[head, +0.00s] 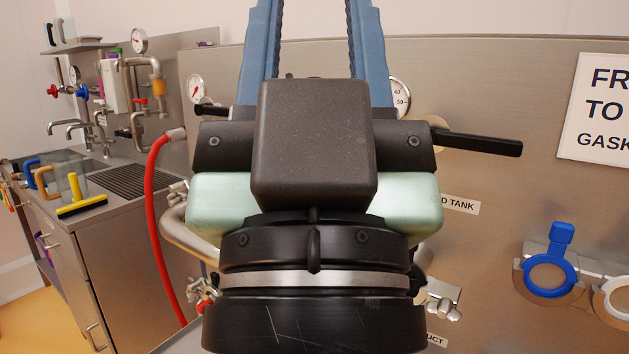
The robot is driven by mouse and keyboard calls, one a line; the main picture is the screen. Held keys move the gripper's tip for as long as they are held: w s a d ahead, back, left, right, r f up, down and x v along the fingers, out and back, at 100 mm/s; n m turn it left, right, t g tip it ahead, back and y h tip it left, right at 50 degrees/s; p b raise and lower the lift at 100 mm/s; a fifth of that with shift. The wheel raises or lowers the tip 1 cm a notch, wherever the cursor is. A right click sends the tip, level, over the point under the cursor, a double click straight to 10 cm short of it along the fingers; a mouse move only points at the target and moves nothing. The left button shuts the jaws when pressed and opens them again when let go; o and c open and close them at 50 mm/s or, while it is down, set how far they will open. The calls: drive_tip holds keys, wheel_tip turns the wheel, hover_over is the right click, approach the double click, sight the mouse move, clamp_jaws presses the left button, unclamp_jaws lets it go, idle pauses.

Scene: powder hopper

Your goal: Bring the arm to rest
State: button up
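My gripper (313,20) fills the middle of the head view, seen from behind, with its black wrist at the bottom and a dark box on its pale green body. Its two blue fingers point up the picture and stand well apart.
A red hose (156,220) hangs just left of my gripper. A black lever (480,143) shows at its right. A blue clamp ring (550,270) sits on the panel at lower right. At left, a steel counter (110,215) holds a yellow squeegee (82,208) and jugs, with taps above.

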wheel_tip(320, 180, up, 14)
drive_tip(key=p, duration=1.1)
drive_tip(key=shift+f, duration=0.2)
